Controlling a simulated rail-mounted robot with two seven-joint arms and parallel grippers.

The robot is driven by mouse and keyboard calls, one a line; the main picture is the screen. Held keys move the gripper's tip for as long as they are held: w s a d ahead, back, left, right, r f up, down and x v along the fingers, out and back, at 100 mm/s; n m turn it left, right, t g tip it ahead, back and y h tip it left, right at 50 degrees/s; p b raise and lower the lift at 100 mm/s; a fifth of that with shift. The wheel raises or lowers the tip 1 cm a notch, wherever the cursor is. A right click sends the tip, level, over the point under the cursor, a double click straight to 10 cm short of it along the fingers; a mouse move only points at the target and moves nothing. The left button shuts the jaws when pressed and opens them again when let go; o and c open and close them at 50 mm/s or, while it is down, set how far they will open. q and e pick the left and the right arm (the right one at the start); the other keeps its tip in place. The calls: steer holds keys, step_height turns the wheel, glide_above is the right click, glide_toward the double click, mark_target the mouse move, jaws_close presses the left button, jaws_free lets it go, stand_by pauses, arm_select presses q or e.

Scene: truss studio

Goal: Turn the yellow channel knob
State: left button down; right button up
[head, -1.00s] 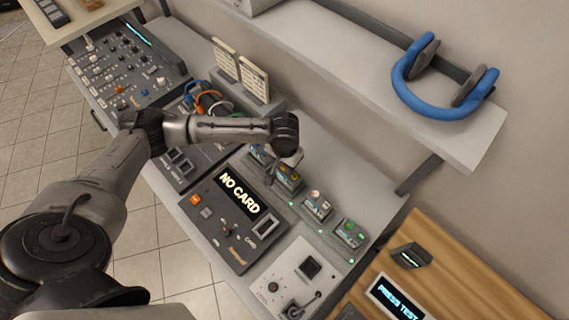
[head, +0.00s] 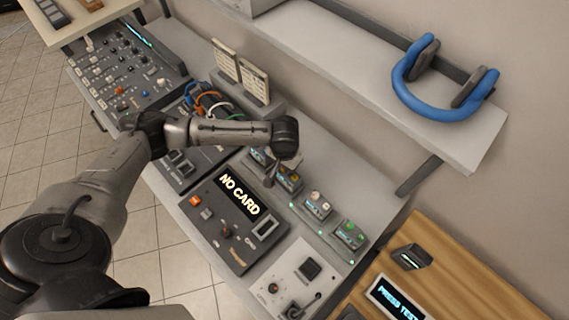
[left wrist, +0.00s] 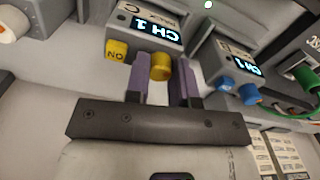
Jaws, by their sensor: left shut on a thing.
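The yellow channel knob (left wrist: 160,66) sits on the front of a small grey unit in the left wrist view. The unit's display (left wrist: 157,30) reads CH 1, and a yellow ON button (left wrist: 117,50) is left of the knob. My left gripper (left wrist: 161,74) is shut on the knob, with one purple finger at each side. In the head view my left gripper (head: 270,178) reaches down beside the yellow-marked unit (head: 289,180); the knob cannot be made out there. My right gripper is not in view.
A unit with blue buttons (left wrist: 237,89) stands close on the right in the left wrist view. The head view shows the NO CARD panel (head: 232,222) in front, more units (head: 318,207) to the right, and a shelf with blue headphones (head: 440,108) above.

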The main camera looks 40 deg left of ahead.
arm_select(q)
steer(key=m+p, duration=0.2)
steer(key=p, duration=0.1)
steer(key=m+p, duration=0.2)
steer(key=p, duration=0.1)
steer(key=m+p, duration=0.2)
steer(key=p, duration=0.1)
steer(key=shift+r, duration=0.3)
steer(key=shift+m+p, duration=0.95)
steer(key=shift+m, duration=0.15)
steer(key=m+p, duration=0.1)
steer(key=m, duration=0.1)
steer(key=shift+f+m+p, duration=0.15)
steer(key=shift+m+p, duration=0.15)
steer(key=shift+p, duration=0.1)
steer(key=m+p, duration=0.1)
steer(key=m, duration=0.1)
steer(key=shift+m, duration=0.4)
steer(key=m+p, duration=0.1)
steer(key=m, duration=0.1)
steer(key=shift+m, duration=0.3)
steer(key=shift+f+m, duration=0.1)
steer(key=shift+m, duration=1.5)
steer(key=shift+p, duration=0.3)
